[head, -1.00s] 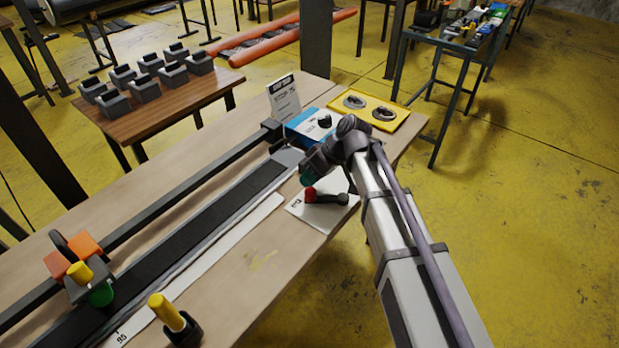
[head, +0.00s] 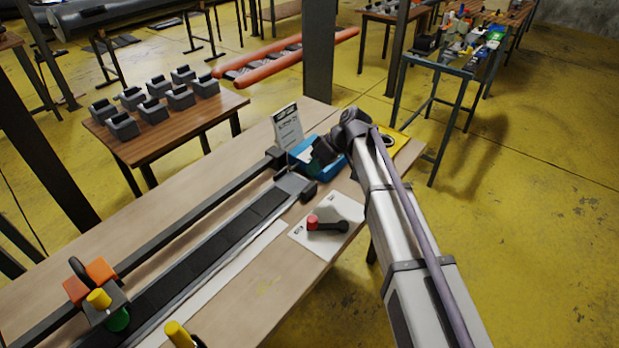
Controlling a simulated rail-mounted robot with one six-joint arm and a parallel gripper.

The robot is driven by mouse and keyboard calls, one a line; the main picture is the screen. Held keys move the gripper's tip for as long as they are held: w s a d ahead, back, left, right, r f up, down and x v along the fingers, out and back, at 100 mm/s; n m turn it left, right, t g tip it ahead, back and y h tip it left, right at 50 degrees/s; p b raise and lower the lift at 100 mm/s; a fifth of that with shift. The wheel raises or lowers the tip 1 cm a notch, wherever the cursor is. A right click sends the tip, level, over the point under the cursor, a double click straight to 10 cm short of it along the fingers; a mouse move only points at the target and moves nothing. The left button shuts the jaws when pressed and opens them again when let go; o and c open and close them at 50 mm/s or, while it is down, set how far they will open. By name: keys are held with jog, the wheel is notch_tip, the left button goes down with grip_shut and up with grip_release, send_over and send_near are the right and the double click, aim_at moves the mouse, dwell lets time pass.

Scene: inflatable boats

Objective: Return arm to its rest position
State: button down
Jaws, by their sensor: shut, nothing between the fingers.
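My arm (head: 395,220) reaches up from the lower right of the head view, with its elbow-like dark joint over the far right end of the workbench (head: 250,262). My gripper (head: 322,157) is a small dark shape in front of the blue box (head: 318,172). It is shut and empty, and its fingertips are hard to make out. It hides part of the blue box. A red-knobbed lever (head: 326,225) lies on a white plate at the bench's front edge, clear of my gripper.
A dark rail track (head: 215,240) runs along the bench to a carriage with orange and yellow knobs (head: 100,290). A sign card (head: 287,127) stands behind the blue box. A yellow tray (head: 400,137) is partly hidden by my arm. A side table (head: 215,110) holds several grey blocks.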

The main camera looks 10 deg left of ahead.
jog(key=shift+w+d+r, duration=0.1)
jog(key=shift+w+r, duration=0.35)
jog(key=shift+r, duration=0.2)
jog(key=s+d+m+t+h+p, duration=0.1)
jog(key=s+d+m+h, duration=0.1)
jog(key=s+d+m, duration=0.2)
jog(key=s+d+m+h+p, duration=0.1)
jog(key=s+d+m, duration=0.3)
jog(key=s+d, duration=0.6)
jog(key=s+d+m+t+h+p, duration=0.1)
jog(key=s+d+m+h, duration=0.3)
jog(key=d, duration=1.3)
jog(key=s+m, duration=0.1)
jog(key=s, duration=0.1)
jog(key=shift+s+d+f+t, duration=0.15)
jog(key=shift+s+f+t, duration=0.15)
jog(key=shift+s+f, duration=0.1)
